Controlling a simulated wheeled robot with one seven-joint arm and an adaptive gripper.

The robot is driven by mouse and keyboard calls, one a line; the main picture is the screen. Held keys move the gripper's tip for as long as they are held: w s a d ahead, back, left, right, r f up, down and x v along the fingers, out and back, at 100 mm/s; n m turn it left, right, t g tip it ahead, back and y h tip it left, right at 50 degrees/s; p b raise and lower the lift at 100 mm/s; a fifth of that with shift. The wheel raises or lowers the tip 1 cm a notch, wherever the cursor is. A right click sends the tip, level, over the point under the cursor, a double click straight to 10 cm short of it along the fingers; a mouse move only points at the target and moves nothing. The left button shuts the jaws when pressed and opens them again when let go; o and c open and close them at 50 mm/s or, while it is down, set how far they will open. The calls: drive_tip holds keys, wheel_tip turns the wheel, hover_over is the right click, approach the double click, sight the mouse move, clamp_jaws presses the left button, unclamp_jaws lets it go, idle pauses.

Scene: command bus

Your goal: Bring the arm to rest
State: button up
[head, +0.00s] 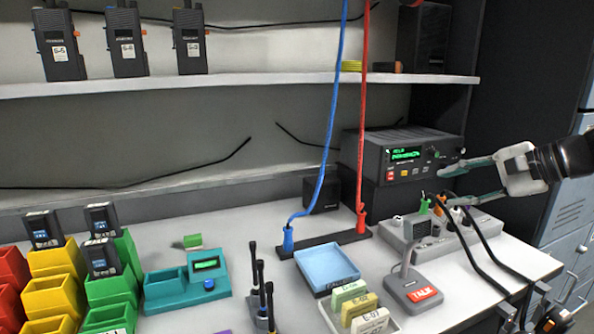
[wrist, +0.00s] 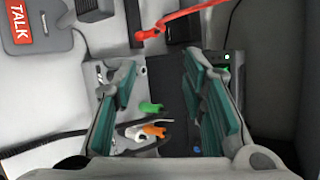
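My gripper (head: 452,169) is at the right of the head view, in front of the radio unit (head: 405,155) and above the grey connector panel (head: 466,234). Its two teal-padded fingers are spread apart. In the wrist view my gripper (wrist: 160,95) is open, with nothing held between the fingers. Below it the panel (wrist: 95,75) shows a green plug (wrist: 150,107) and an orange plug (wrist: 154,130). I cannot tell from these views whether the fingers touch anything.
A desk microphone (head: 413,290) with a TALK label stands left of the panel. Black cables (head: 490,250) run from the panel over the counter's front. A red cable (head: 362,120) and a blue cable (head: 328,110) hang left of the radio. A shelf (head: 270,80) crosses above.

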drive_tip(key=s+a+r+n+g+h+p, duration=0.2)
drive_tip(key=s+a+r+n+p, duration=0.15)
drive_tip(key=s+a, duration=0.35)
drive_tip(key=s+a+r+n+g+h+p, duration=0.1)
drive_tip(key=s+a+r+n+g+p, duration=0.25)
drive_tip(key=s+a, duration=0.4)
drive_tip(key=s+r+n+h+p, duration=0.1)
drive_tip(key=s+r+n+p, duration=0.1)
drive_tip(key=s, duration=0.5)
drive_tip(key=s+r+n+h+p, duration=0.2)
drive_tip(key=s+p, duration=0.3)
drive_tip(key=s, duration=0.2)
drive_tip(key=s+r+n+t+h+p, duration=0.1)
drive_tip(key=s+r+n+h+p, duration=0.1)
drive_tip(key=s+p, duration=0.2)
drive_tip(key=s+a, duration=0.1)
drive_tip(key=s, duration=0.2)
drive_tip(key=shift+s+n, duration=0.3)
